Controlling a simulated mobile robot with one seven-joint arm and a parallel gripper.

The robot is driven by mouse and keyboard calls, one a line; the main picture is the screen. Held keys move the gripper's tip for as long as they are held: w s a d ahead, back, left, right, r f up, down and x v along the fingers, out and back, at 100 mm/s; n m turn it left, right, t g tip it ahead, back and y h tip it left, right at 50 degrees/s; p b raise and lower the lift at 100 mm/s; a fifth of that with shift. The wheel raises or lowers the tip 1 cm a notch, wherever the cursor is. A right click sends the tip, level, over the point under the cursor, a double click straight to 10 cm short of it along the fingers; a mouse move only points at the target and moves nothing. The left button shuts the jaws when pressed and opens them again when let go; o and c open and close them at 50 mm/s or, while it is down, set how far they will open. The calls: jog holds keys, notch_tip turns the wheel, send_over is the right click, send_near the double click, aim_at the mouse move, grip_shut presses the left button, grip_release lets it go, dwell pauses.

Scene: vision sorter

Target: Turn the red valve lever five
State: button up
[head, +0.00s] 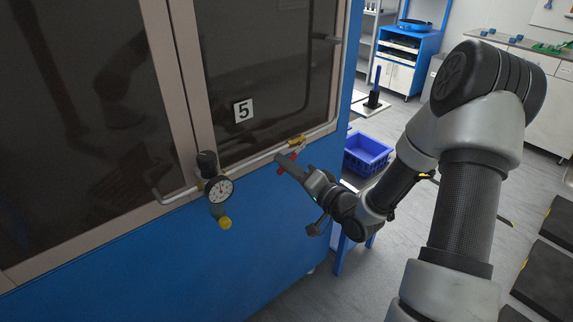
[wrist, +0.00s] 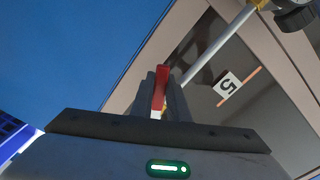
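The number 5 sign (head: 243,110) is on the dark glass panel of the blue cabinet, above a pipe. It also shows in the wrist view (wrist: 227,86). The red valve lever (head: 281,170) sits just below the pipe near the yellow fitting (head: 297,140), partly hidden by my gripper. My gripper (head: 283,162) is at the lever. In the wrist view the red lever (wrist: 160,86) stands between the two dark fingers of my gripper (wrist: 162,92), which are close together on either side of it. Its far end sticks out past the fingers.
A round pressure gauge (head: 220,189) with a yellow cap hangs on the pipe to the left of the lever. The blue cabinet front (head: 170,270) is close below the pipe. A blue crate (head: 368,154) stands to the right. Open grey floor lies to the right of the cabinet.

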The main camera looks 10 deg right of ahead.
jog(key=o, duration=0.4)
